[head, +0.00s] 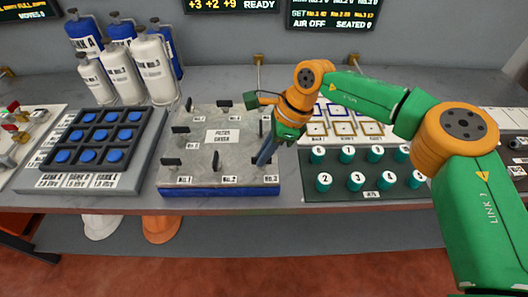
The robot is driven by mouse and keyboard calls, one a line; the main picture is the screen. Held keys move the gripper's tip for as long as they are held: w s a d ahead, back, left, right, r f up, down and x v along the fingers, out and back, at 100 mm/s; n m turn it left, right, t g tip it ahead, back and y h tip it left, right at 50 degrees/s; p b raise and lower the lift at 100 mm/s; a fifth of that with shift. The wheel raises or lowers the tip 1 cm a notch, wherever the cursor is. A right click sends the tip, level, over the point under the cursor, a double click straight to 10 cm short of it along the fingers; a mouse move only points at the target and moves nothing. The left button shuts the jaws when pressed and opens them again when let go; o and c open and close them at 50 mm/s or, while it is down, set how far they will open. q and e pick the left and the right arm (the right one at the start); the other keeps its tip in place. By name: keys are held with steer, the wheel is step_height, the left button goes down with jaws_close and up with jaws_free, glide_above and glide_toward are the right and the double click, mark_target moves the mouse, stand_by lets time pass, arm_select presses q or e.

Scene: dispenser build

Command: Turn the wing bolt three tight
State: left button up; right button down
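A grey plate on a blue base (232,191) stands at the middle of the bench, with several dark wing bolts on it. Its front edge carries the labels No.1, No.2 and No.3. The No.1 wing bolt (172,163) and No.2 wing bolt (216,161) show clearly. My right gripper (264,160) reaches down from the right, over the No.3 spot at the plate's front right. Its fingers hide most of wing bolt three, so I cannot tell whether they touch or hold it. My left gripper is out of view.
A tray of blue buttons (109,134) lies left of the plate. White and blue bottles (122,72) stand behind it. A dark green board (345,191) with teal numbered caps lies to the right. My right arm spans above the bench's right side. Dark displays hang on the back wall.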

steer(key=shift+f+m+b, duration=0.2)
steer(key=shift+m+b, duration=0.2)
steer(key=shift+b, duration=0.25)
steer(key=m+t+b, duration=0.1)
steer(key=m+b, duration=0.3)
steer(key=b, duration=0.1)
steer(key=m+t+h+b, duration=0.1)
steer(key=m+t+b, duration=0.1)
steer(key=m+b, duration=0.2)
steer(key=shift+s+a+f+m+b, duration=0.2)
steer(key=shift+m+b, duration=0.1)
steer(key=shift+b, duration=0.75)
steer(key=shift+r+m+t+h+b, duration=0.1)
steer(key=shift+m+t+h+b, duration=0.3)
steer(key=shift+m+b, duration=0.4)
steer(key=m+h+b, duration=0.1)
steer(key=m, duration=0.1)
steer(key=shift+s+r+m, duration=0.1)
steer(key=shift+r+m, duration=0.05)
steer(key=shift+m, duration=0.25)
steer(key=shift+a+r+m+t+h+b, duration=0.15)
steer(key=shift+m+h+b, duration=0.2)
steer(key=shift+m, duration=0.65)
steer(key=shift+m+t+h+b, duration=0.2)
steer(key=shift+m+h, duration=0.25)
steer(key=shift+m, duration=0.55)
steer(key=c, duration=0.9)
jaws_free()
steer(key=shift+c, duration=0.2)
